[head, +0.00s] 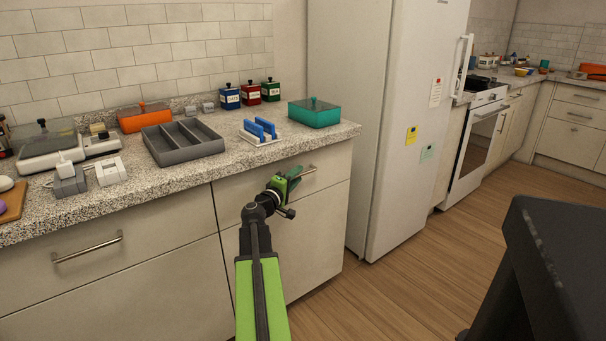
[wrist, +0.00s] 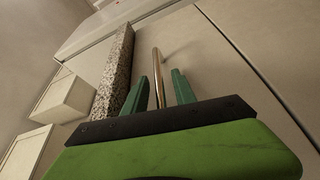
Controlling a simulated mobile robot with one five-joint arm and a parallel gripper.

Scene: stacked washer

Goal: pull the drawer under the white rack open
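The white rack (head: 259,139) with blue upright pieces sits on the speckled counter. The drawer (head: 236,188) under it has a pale front and looks shut, flush with the cabinet. Its metal bar handle (head: 309,171) is partly hidden behind my gripper (head: 291,175) in the head view. In the wrist view the handle (wrist: 158,78) stands between the two green fingers of my gripper (wrist: 167,75). The fingers are apart, one on each side of the bar, with gaps visible. I cannot tell how deep the bar sits between them.
The counter (head: 170,180) holds a grey divided tray (head: 184,148), a teal box (head: 314,112) and several canisters. A second drawer handle (head: 87,247) is at the left. A white fridge (head: 385,120) stands right of the cabinet. A dark object (head: 550,270) fills the lower right; wooden floor lies between.

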